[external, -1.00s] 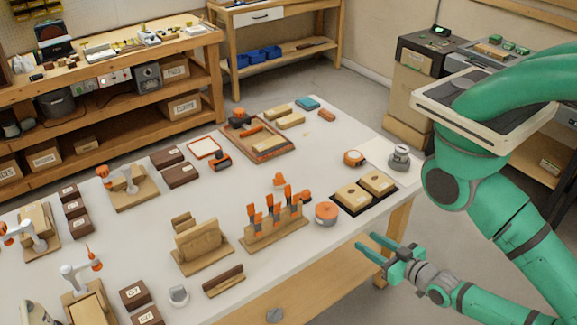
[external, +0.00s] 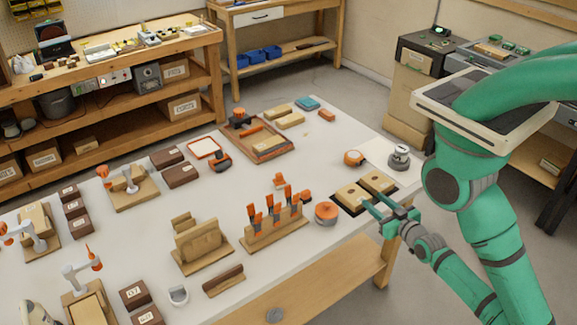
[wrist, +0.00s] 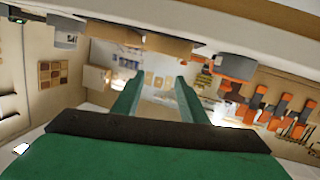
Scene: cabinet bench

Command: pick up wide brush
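A wooden rack (external: 272,234) on the bench holds several upright orange-handled tools (external: 270,207). They also show at the right of the wrist view (wrist: 272,106), seen at a slant. I cannot tell for sure which one is the wide brush.
A round orange-topped container (external: 326,212) stands between the rack and my gripper. A dark tray (external: 337,198) with two wooden blocks lies close to my fingers. A wooden stand (external: 200,243) is left of the rack. Open white bench top lies behind the rack.

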